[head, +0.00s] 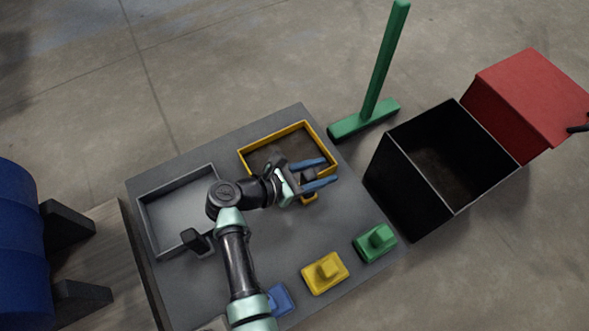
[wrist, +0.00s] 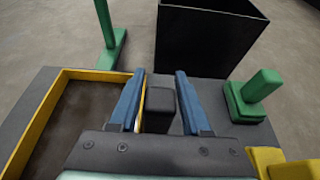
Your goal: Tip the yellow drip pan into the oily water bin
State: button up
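The yellow drip pan (head: 267,139) lies flat on the dark bench top, with dark liquid or grime inside. In the wrist view the pan (wrist: 98,75) is at the left. A dark upright block (wrist: 160,102), apparently its handle, stands between my blue fingers. My gripper (head: 330,170) is open at the pan's right side, partly hiding it in the head view. In the wrist view my gripper (wrist: 160,73) shows gaps beside the block. The open black bin (head: 408,190) stands on the floor right of the bench; it also shows in the wrist view (wrist: 205,45).
A red lid-like piece (head: 525,95) is beside the bin. A green T-shaped post (head: 382,65) stands behind the bench. A grey tray (head: 150,225) and green (head: 375,243), yellow (head: 325,273) and blue (head: 280,300) blocks sit on the bench. A blue drum (head: 20,250) is at left.

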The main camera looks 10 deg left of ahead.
grip_shut()
dwell(1.1)
